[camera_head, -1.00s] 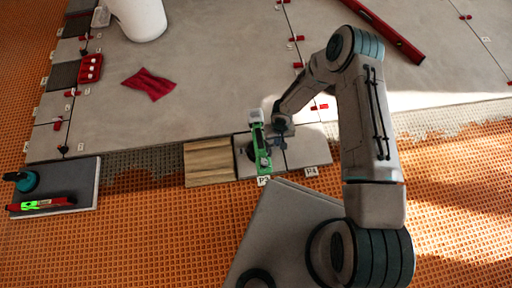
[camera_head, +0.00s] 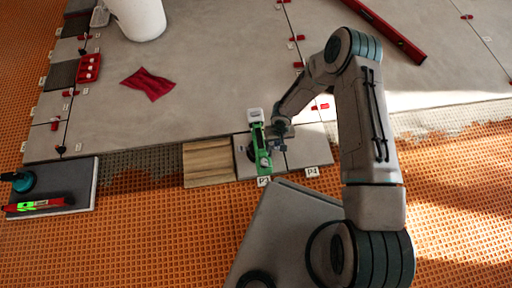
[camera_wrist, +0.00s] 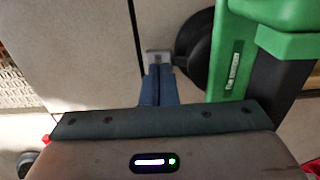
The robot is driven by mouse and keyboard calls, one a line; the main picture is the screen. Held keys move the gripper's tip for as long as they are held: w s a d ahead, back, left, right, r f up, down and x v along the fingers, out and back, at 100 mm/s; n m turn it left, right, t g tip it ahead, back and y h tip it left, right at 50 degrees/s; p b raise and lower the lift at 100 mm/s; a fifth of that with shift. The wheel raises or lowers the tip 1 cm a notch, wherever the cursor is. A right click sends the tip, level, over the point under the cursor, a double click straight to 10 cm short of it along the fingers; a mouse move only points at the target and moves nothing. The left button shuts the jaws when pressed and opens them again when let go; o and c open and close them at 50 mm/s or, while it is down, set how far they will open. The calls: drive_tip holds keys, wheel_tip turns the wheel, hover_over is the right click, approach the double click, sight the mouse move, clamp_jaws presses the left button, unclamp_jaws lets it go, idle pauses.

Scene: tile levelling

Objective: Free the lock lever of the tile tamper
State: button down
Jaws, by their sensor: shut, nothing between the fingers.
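The green tile tamper (camera_head: 262,158) with a pale top stands on the grey tile at the edge of the laid floor. In the wrist view its green body (camera_wrist: 232,60) fills the upper right, with a black round part (camera_wrist: 196,48) at its left. A small grey piece (camera_wrist: 158,56) lies beside the black part; I cannot tell for certain whether it is the lock lever. My gripper (camera_wrist: 160,70) is shut and empty, its blue fingertips right at this grey piece. Contact is not clear. In the head view, my gripper (camera_head: 274,146) is small beside the tamper's right side.
A wood-look tile (camera_head: 208,163) lies left of the tamper. White tags P3 (camera_head: 264,181) and P4 (camera_head: 312,172) mark the front edge. A white bucket (camera_head: 140,18), a red cloth (camera_head: 148,84) and a red level (camera_head: 388,32) lie farther off.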

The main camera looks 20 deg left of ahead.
drive_tip(key=shift+r, duration=0.1)
wheel_tip(320, 180, up, 7)
drive_tip(key=p, duration=0.3)
drive_tip(key=shift+p, duration=0.35)
